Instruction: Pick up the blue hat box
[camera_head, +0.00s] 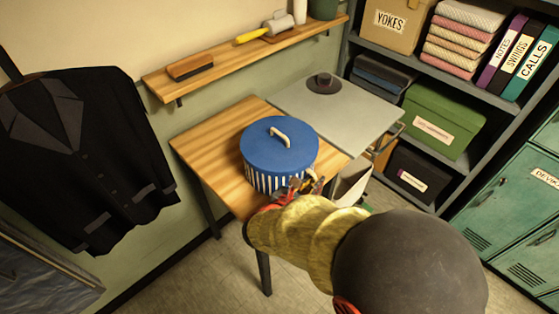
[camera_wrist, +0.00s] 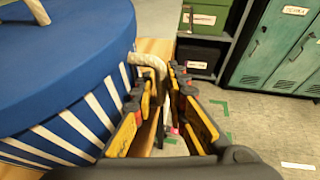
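The blue hat box (camera_head: 262,158) stands upright on the wooden table. It has a plain blue lid with a cream rope handle (camera_head: 281,136) on top and blue-and-white striped sides. A cream side handle (camera_head: 311,174) sticks out on its right. In the wrist view, the hat box (camera_wrist: 60,70) fills the left. My gripper (camera_head: 306,186) is low at the box's near right side. The wrist view shows my gripper (camera_wrist: 160,82) with its fingers apart and the side handle (camera_wrist: 150,62) between or just beyond the tips. Contact cannot be made out.
The wooden table (camera_head: 205,150) adjoins a grey surface (camera_head: 350,112) with a small dark hat (camera_head: 323,84). A wall shelf (camera_head: 215,67) holds a brush (camera_head: 190,68). Shelving with a green box (camera_head: 435,121) and teal lockers (camera_head: 515,205) stand right. A dark jacket (camera_head: 80,150) hangs left.

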